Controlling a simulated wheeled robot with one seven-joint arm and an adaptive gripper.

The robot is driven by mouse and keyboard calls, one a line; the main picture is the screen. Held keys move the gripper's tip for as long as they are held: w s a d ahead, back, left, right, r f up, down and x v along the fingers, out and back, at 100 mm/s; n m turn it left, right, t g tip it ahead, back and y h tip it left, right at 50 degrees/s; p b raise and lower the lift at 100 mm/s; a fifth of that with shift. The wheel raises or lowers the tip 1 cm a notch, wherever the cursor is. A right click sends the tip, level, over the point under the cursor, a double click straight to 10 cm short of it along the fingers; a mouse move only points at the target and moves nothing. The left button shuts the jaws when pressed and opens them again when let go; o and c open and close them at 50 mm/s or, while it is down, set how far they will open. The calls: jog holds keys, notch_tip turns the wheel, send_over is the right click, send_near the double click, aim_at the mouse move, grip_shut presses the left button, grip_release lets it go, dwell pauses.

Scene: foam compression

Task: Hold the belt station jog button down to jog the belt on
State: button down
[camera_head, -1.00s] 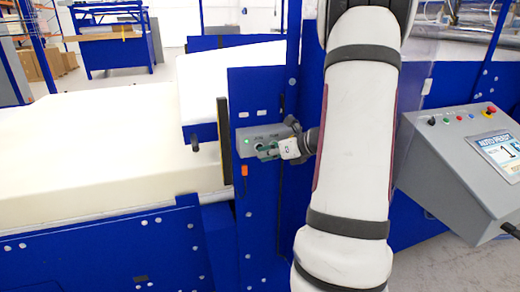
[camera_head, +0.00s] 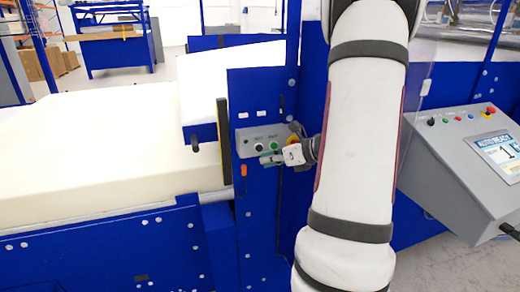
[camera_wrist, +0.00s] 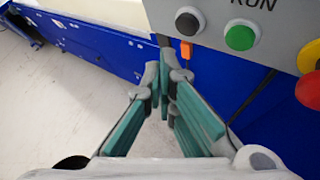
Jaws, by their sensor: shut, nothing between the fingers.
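The belt station is a grey button box (camera_head: 245,146) on a blue post. It carries a black button (camera_head: 258,147), a green button (camera_head: 274,146) and a red knob with yellow behind it (camera_head: 293,140). In the wrist view the black button (camera_wrist: 188,22) is at the top centre, left of the green button (camera_wrist: 240,37) marked RUN. The black button's own label is cut off there and too small to read in the head view. My gripper (camera_head: 264,160) is shut and empty, just below the buttons. Its green-padded fingertips (camera_wrist: 164,77) look apart from the black button.
A large cream foam block (camera_head: 90,160) lies on the blue machine at left. An orange part (camera_head: 244,170) hangs below the box; it also shows in the wrist view (camera_wrist: 186,49). A grey control console (camera_head: 465,165) with a screen stands at right, beyond my arm.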

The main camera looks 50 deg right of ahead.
jog(key=s+a, duration=0.1)
jog(key=s, duration=0.2)
jog(key=shift+a, duration=0.4)
jog(key=a+r+n+g+y, duration=0.2)
jog(key=a+r+n+g, duration=0.15)
jog(key=a+n, duration=0.65)
jog(key=a+r+n+g+y, duration=0.3)
jog(key=a+n, duration=0.4)
jog(key=a, duration=0.7)
jog(key=s+a+r+n+h, duration=0.6)
jog(key=s+a+n, duration=0.3)
jog(key=n, duration=1.1)
jog(key=shift+s+a+r, duration=0.2)
jog(key=shift+s+a, duration=0.1)
jog(key=shift+s, duration=0.7)
